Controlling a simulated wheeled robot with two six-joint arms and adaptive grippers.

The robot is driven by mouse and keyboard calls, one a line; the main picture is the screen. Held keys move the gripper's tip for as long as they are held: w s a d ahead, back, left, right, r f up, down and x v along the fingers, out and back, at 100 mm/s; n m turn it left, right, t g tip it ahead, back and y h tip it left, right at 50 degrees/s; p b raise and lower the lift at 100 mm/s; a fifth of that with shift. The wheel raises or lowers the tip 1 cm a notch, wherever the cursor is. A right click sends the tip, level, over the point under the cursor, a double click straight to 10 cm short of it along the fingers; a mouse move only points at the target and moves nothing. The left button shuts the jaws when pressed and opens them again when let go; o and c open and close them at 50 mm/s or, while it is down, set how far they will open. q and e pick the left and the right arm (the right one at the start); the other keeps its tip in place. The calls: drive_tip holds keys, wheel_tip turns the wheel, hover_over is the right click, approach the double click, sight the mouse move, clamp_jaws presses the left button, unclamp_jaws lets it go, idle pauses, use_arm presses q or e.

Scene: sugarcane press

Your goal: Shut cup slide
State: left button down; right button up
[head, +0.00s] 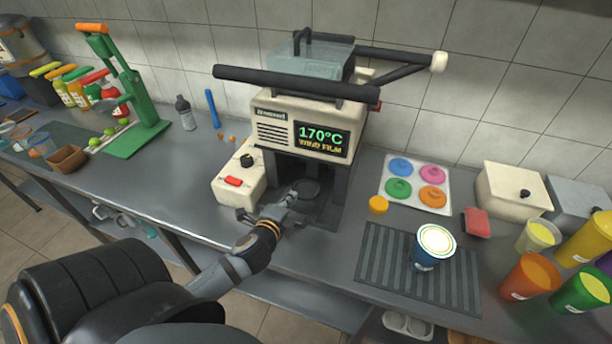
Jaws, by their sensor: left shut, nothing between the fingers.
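The cream sealing machine (270,127) stands against the tiled wall, with a lit display (322,139) reading 170°C WIND FILM. Its cup slide (308,188), a dark plate with a round holder, shows low in the machine's front opening. I cannot tell how far out the slide sits. My left gripper (289,197) is shut and empty at the front of the slide; whether it touches the slide is unclear. My right gripper is not in view.
A blue cup with a white lid (435,241) stands on the ribbed drain mat (385,265) to the right. A control box (238,182) with a red switch is left of the opening. Colored lids, an orange cap and several cups fill the right side.

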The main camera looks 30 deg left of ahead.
use_arm(q)
approach(309, 168)
drive_tip(key=f, duration=0.1)
drive_tip(key=w+f, duration=0.1)
drive_tip(key=f, duration=0.1)
drive_tip(key=shift+w+a+p, duration=0.25)
drive_tip(key=shift+p, duration=0.1)
drive_tip(key=x, duration=0.1)
drive_tip(key=p+x, duration=0.1)
drive_tip(key=x, duration=0.1)
drive_tip(key=shift+w+r, duration=0.35)
drive_tip(key=shift+w, duration=0.05)
drive_tip(key=shift+w+a+f, duration=0.1)
drive_tip(key=shift+w+a, duration=0.05)
drive_tip(key=shift+w, duration=0.3)
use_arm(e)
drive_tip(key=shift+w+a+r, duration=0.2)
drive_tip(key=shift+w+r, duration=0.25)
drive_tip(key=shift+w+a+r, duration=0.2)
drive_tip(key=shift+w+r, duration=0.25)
use_arm(q)
drive_tip(key=w, duration=0.1)
drive_tip(key=w+a, duration=0.1)
drive_tip(key=w, duration=0.1)
drive_tip(key=shift+w, duration=0.6)
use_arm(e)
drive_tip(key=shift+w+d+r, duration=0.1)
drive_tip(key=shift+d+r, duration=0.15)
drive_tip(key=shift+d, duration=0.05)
